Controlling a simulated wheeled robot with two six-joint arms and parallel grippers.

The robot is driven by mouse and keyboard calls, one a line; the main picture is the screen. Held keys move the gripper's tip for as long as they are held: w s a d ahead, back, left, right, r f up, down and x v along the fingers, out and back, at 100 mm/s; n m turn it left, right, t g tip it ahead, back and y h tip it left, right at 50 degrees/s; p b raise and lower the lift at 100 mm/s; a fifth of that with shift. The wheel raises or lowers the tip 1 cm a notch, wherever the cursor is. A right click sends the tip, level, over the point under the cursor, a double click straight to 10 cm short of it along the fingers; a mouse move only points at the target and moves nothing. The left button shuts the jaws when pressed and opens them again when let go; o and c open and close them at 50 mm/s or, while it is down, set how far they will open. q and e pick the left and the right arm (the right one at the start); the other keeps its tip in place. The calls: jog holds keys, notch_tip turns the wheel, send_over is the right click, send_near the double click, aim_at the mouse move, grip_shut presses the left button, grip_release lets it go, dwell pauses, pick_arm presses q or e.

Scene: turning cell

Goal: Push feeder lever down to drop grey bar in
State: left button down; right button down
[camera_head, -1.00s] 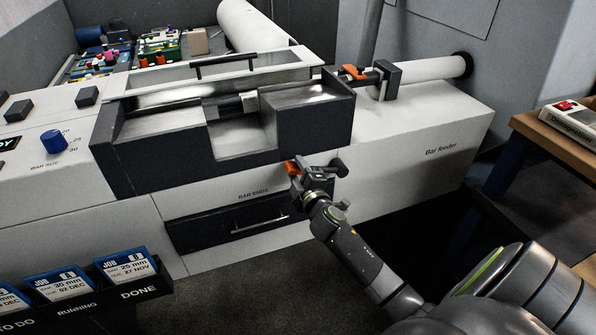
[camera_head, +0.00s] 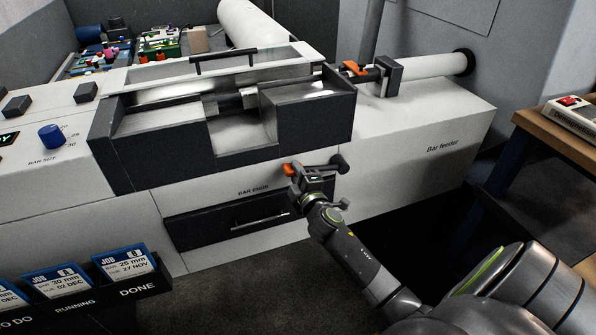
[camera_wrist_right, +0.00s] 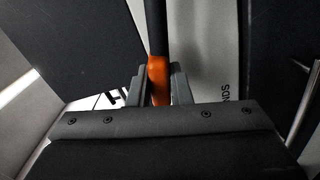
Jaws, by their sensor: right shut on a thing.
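The feeder lever (camera_head: 322,169) is a dark arm on the front of the machine, with a round black hub at its right end and an orange grip at its left. My right gripper (camera_head: 296,176) is shut on the orange grip. In the right wrist view the orange grip (camera_wrist_right: 158,76) sits between both fingers (camera_wrist_right: 157,90). The lever slopes slightly down toward its orange end. A short grey cylindrical part (camera_head: 247,99) shows inside the machine's opening; I cannot tell whether it is the grey bar. My left gripper is not in view.
The bar ends drawer (camera_head: 228,222) is below and left of the lever. The white bar feeder housing (camera_head: 420,135) is at right, with a pale tube (camera_head: 428,67) and an orange clamp handle (camera_head: 354,68) above. A wooden bench (camera_head: 555,135) stands far right.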

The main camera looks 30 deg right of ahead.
jog(key=shift+s+d+f+n+b, duration=0.1)
jog(key=shift+f+n+b, duration=1.5)
jog(key=shift+f, duration=0.65)
jog(key=shift+d+f+n+b, duration=0.1)
jog(key=shift+f+n+b, duration=1.45)
jog(key=shift+f, duration=0.7)
jog(key=shift+f+n, duration=0.1)
jog(key=shift+n, duration=0.15)
jog(key=c, duration=1.3)
grip_release()
jog(key=shift+c, duration=0.2)
jog(key=shift+s, duration=0.1)
jog(key=b+v, duration=0.1)
jog(key=v, duration=1.6)
jog(key=shift+s+a, duration=0.1)
jog(key=shift+a, duration=0.05)
